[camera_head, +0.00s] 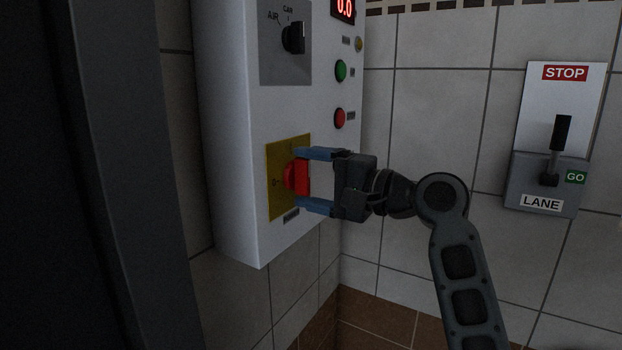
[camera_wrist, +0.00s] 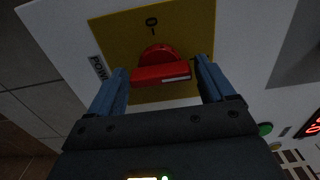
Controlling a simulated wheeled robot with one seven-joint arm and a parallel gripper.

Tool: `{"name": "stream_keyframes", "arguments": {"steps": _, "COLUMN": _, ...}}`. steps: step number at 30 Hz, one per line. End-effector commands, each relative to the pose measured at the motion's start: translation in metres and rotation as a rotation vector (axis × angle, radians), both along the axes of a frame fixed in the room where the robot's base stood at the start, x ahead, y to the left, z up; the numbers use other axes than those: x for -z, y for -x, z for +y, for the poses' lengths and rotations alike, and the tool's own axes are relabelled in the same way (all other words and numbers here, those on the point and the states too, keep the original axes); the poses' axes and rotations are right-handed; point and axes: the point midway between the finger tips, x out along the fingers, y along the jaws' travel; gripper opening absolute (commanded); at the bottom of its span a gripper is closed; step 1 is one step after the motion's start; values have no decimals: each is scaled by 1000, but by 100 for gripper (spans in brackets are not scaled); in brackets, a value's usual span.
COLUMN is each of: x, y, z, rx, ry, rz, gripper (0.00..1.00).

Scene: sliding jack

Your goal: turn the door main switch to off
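The main switch is a red rotary knob (camera_head: 299,177) on a yellow plate (camera_head: 275,205), low on the front of a white control box (camera_head: 235,150). My gripper (camera_head: 308,181) is at the knob, with one blue finger above it and one below it. In the wrist view the red knob (camera_wrist: 160,70) lies between the two spread fingers (camera_wrist: 163,82), with gaps at both sides. The fingers do not appear to touch it. A "0" mark shows on the yellow plate (camera_wrist: 190,25). The knob's bar lies across the line to that mark.
Above on the box are a black selector (camera_head: 293,38), a green button (camera_head: 341,70), a red button (camera_head: 340,118) and a red display (camera_head: 344,8). A lever unit marked STOP, LANE and GO (camera_head: 540,185) is on the tiled wall at right. A dark post (camera_head: 120,150) stands left.

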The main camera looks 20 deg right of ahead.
Motion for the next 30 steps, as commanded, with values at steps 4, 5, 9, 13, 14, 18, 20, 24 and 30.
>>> {"name": "stream_keyframes", "arguments": {"steps": 4, "x": 0, "y": 0, "z": 0, "rx": 0, "ry": 0, "rz": 0, "gripper": 68}}
{"name": "stream_keyframes", "arguments": {"steps": 5, "x": 0, "y": 0, "z": 0, "rx": 0, "ry": 0, "rz": 0, "gripper": 65}}
{"name": "stream_keyframes", "arguments": {"steps": 9, "x": 0, "y": 0, "z": 0, "rx": 0, "ry": 0, "rz": 0, "gripper": 52}}
{"name": "stream_keyframes", "arguments": {"steps": 13, "x": 0, "y": 0, "z": 0, "rx": 0, "ry": 0, "rz": 0, "gripper": 39}}
{"name": "stream_keyframes", "arguments": {"steps": 14, "x": 0, "y": 0, "z": 0, "rx": 0, "ry": 0, "rz": 0, "gripper": 39}}
{"name": "stream_keyframes", "arguments": {"steps": 18, "x": 1, "y": 0, "z": 0, "rx": 0, "ry": 5, "rz": -3, "gripper": 39}}
{"name": "stream_keyframes", "arguments": {"steps": 20, "x": 1, "y": 0, "z": 0, "rx": 0, "ry": 14, "rz": -9, "gripper": 39}}
{"name": "stream_keyframes", "arguments": {"steps": 24, "x": 1, "y": 0, "z": 0, "rx": 0, "ry": 52, "rz": -36, "gripper": 39}}
{"name": "stream_keyframes", "arguments": {"steps": 30, "x": 3, "y": 0, "z": 0, "rx": 0, "ry": 156, "rz": -112, "gripper": 39}}
